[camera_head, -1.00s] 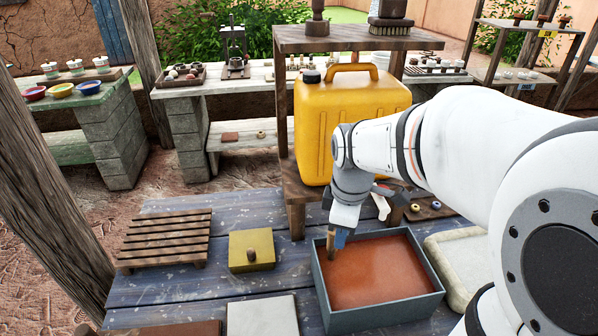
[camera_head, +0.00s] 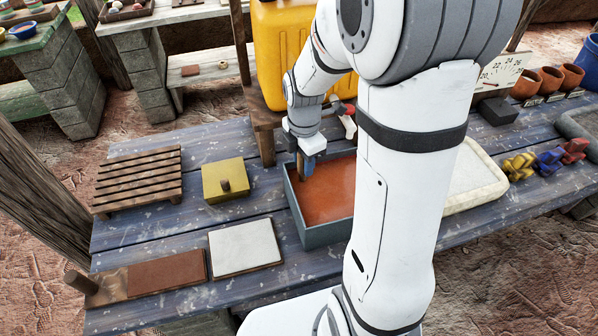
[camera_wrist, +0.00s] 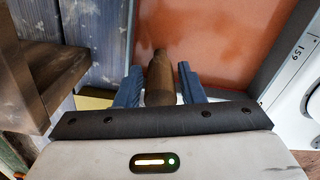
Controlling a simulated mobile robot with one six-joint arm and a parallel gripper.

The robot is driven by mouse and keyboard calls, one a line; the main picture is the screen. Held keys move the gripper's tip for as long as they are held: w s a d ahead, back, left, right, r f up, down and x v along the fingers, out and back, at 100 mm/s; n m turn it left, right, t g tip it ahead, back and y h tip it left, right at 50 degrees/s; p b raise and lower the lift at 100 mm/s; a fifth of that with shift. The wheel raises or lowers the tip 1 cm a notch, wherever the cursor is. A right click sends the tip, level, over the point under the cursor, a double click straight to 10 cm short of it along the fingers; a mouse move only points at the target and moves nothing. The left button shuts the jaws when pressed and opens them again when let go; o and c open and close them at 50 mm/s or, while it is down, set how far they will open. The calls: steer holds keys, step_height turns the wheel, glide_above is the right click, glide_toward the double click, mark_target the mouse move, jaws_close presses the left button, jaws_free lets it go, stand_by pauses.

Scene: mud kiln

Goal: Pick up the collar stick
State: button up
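The collar stick is a brown wooden rod (camera_wrist: 160,82) between my gripper's two blue fingers in the wrist view. My gripper (camera_wrist: 160,88) is open around it, with a narrow gap on each side. In the head view the stick (camera_head: 300,166) stands roughly upright at the back left corner of a grey tray (camera_head: 318,236) of orange-brown slip. My gripper (camera_head: 307,158) is beside it there, pointing down. I cannot tell what the stick's lower end rests on.
A yellow jerrycan (camera_head: 276,50) stands behind the tray. A slatted rack (camera_head: 138,180), a yellow block with a knob (camera_head: 225,182), a white slab (camera_head: 245,248) and a brown slab (camera_head: 166,273) lie to the left. My arm hides the tray's right part; a pale shallow tray (camera_head: 472,180) is beyond.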

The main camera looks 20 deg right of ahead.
steer(key=shift+f, duration=0.55)
steer(key=c, duration=0.7)
steer(key=shift+c, duration=0.2)
steer(key=shift+r, duration=0.1)
